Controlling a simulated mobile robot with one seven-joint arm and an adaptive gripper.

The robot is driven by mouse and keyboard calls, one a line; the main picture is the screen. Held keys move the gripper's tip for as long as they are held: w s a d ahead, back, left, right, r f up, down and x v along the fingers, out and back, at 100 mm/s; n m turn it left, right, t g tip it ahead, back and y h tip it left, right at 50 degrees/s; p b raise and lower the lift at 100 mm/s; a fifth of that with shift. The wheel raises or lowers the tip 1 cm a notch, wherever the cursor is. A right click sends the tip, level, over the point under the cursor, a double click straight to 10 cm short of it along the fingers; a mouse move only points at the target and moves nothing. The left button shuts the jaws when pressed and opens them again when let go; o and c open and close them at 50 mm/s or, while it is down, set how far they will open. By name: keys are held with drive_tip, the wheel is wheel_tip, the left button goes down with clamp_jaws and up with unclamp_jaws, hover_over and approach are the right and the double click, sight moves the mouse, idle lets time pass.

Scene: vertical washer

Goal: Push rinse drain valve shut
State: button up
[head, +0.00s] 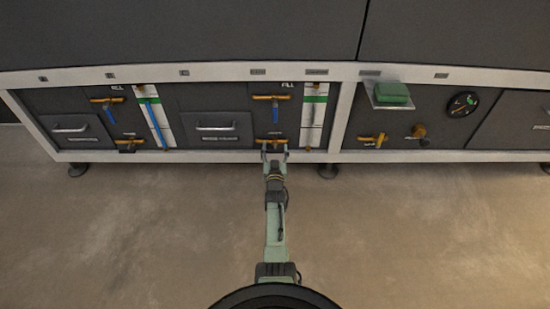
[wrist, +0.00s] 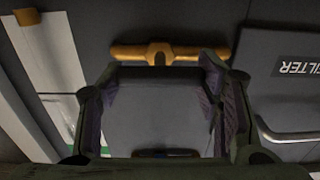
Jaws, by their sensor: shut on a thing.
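A yellow T-shaped valve handle (head: 271,140) sits low on the middle dark panel, below another yellow handle (head: 271,97) with a blue stem. Its small label is too small to read. My gripper (head: 274,153) is at this lower handle, with its fingers pointing at the panel. In the wrist view the yellow handle (wrist: 170,53) lies crosswise at the fingertips. The exact contact is hard to see in the dark picture.
A drawer with a metal pull (head: 215,127) is left of the handle; a white gauge strip (head: 313,118) is right. Further right are a green block (head: 393,94) on a tray, a round gauge (head: 462,104) and more yellow valves (head: 373,140). The floor in front is clear.

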drive_tip(key=shift+w, duration=0.1)
drive_tip(key=o, duration=1.7)
drive_tip(key=shift+p, duration=0.35)
